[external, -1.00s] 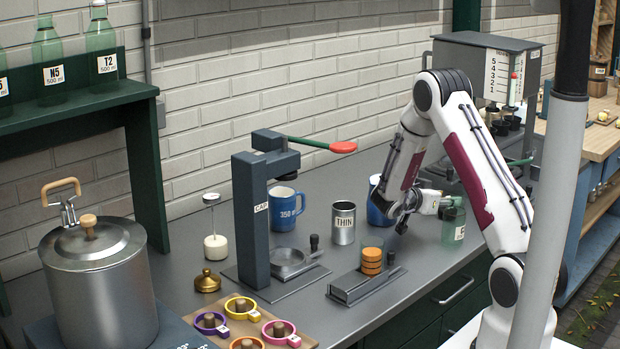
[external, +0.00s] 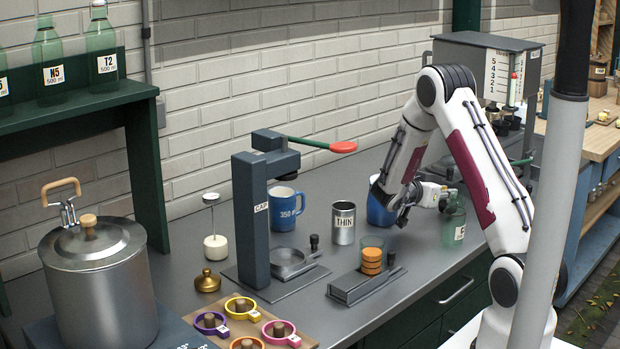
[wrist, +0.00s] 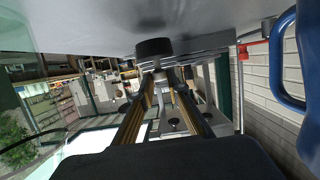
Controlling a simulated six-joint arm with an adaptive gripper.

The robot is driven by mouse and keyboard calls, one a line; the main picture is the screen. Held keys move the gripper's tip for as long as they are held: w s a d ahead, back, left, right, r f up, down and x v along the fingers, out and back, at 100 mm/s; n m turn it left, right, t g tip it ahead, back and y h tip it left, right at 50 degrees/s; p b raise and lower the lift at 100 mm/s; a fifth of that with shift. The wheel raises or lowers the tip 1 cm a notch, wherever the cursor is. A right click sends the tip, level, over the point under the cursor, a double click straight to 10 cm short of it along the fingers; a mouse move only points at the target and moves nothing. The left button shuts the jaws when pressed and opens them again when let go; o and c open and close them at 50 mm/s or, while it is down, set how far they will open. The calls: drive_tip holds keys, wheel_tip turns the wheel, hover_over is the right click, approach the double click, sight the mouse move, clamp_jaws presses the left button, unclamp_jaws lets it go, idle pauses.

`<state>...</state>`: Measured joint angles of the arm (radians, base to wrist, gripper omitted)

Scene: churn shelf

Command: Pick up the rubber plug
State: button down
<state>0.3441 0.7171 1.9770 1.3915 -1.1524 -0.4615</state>
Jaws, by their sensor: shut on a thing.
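The rubber plug (wrist: 155,47) is a short black cylinder at the fingertips of my gripper (wrist: 160,75) in the wrist view. The two fingers close in on it and the gripper is shut on it. The plug is too small and dark there to tell clearly from the fingertips.
A blue mug (external: 377,208) stands right behind my gripper, and a green labelled bottle (external: 454,222) stands close to its right. The THIN tin (external: 343,222) and a glass with orange discs (external: 371,260) stand to the left.

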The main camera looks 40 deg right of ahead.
sight(444, 204)
wheel_tip(444, 204, up, 8)
idle(0.5)
drive_tip(key=shift+r, duration=0.1)
idle(0.4)
